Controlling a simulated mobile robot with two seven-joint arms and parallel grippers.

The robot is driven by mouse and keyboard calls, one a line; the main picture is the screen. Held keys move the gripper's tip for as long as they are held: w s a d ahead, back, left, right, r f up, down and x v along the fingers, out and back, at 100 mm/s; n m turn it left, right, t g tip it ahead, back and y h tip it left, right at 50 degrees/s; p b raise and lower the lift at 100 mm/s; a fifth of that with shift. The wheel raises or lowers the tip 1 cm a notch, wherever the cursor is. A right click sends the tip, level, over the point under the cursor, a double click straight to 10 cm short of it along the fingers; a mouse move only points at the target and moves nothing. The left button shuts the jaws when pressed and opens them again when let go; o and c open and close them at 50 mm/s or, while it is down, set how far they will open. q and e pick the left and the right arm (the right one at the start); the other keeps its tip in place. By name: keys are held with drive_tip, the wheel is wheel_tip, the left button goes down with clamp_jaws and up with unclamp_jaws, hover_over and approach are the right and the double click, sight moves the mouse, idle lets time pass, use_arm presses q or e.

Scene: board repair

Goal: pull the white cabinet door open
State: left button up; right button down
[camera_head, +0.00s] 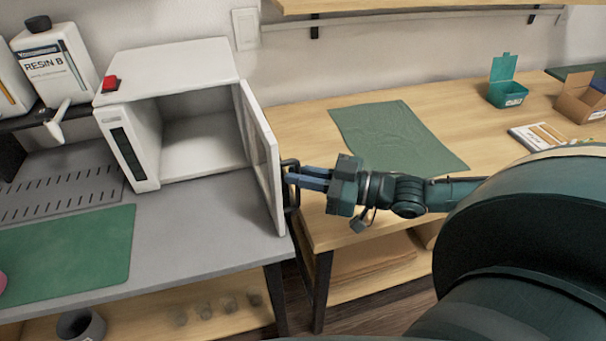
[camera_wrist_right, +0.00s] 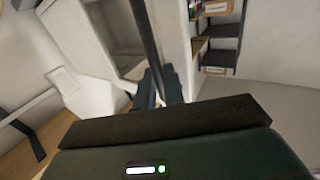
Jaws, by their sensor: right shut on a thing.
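The white cabinet (camera_head: 205,160) stands on the grey bench at the left, with a red button on top and a dark display strip on its front. Its door (camera_head: 262,160) is swung wide open, hinged on the right side, and the empty inside shows. A dark handle (camera_head: 291,187) is on the door's outer face. My right gripper (camera_head: 290,178) is shut on the handle, its fingers reaching in from the right. In the right wrist view the fingers (camera_wrist_right: 162,82) meet the dark handle bar (camera_wrist_right: 146,40). My left gripper is in neither view.
A resin bottle (camera_head: 55,62) stands left of the cabinet, and a green mat (camera_head: 65,243) lies in front. The wooden table (camera_head: 290,120) at the right holds a green cloth (camera_head: 395,135), a teal box (camera_head: 507,88) and a cardboard box (camera_head: 580,98).

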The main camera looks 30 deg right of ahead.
drive_tip(key=c, duration=2)
unclamp_jaws()
drive_tip(key=shift+w+d+r, duration=0.2)
drive_tip(key=shift+w+d, duration=0.1)
drive_tip(key=shift+w, duration=0.05)
drive_tip(key=o, duration=0.4)
drive_tip(key=shift+w+a+f, duration=0.1)
drive_tip(key=shift+w+f, duration=0.1)
drive_tip(key=shift+w, duration=0.05)
drive_tip(key=shift+c, duration=0.2)
drive_tip(key=shift+o, duration=0.7)
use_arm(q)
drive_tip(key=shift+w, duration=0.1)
use_arm(e)
drive_tip(key=shift+s, duration=0.2)
